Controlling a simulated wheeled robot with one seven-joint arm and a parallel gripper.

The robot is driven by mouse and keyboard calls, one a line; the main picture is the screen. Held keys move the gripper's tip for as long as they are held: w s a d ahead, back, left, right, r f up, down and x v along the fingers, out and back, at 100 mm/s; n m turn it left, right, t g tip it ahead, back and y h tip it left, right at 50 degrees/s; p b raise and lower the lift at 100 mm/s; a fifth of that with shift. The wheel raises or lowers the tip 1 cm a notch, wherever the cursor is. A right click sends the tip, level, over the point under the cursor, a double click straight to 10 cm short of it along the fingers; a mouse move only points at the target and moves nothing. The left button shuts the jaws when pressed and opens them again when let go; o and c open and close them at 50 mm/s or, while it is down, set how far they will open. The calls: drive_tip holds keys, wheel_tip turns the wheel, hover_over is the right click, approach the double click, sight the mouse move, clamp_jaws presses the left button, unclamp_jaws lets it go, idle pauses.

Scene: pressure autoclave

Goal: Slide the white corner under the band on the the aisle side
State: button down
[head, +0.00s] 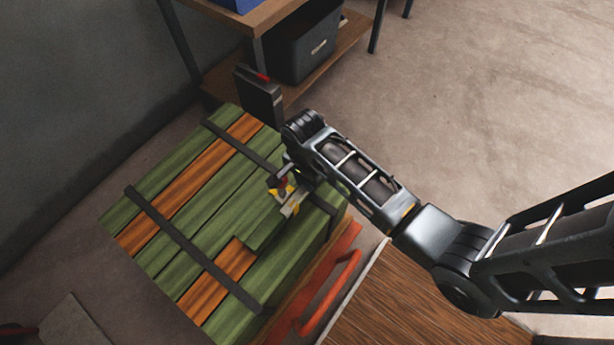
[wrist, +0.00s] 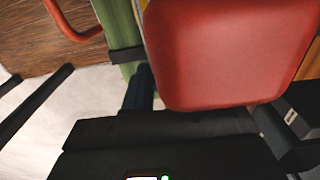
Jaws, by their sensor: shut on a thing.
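My gripper (head: 283,188) is over the right part of a strapped stack of green and orange boards (head: 190,200), close to the upper black band (head: 240,148). It is shut on the white corner (head: 293,205), a small pale piece showing at the fingertips. The corner's fit against the band is too small to tell. A second black band (head: 190,250) crosses the lower left part of the stack. In the wrist view a large red rounded block fills the upper right and hides the fingertips and the corner. A green board (wrist: 117,25) and a black band (wrist: 126,55) show beside it.
A red handle (head: 335,290) runs along the stack's lower right side, next to a brown wooden surface (head: 400,310). A shelf with a dark bin (head: 305,45) is behind. Floor at right is clear.

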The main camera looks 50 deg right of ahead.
drive_tip(key=c, duration=0.9)
unclamp_jaws()
drive_tip(key=shift+w+r, duration=0.1)
drive_tip(key=shift+r, duration=3.85)
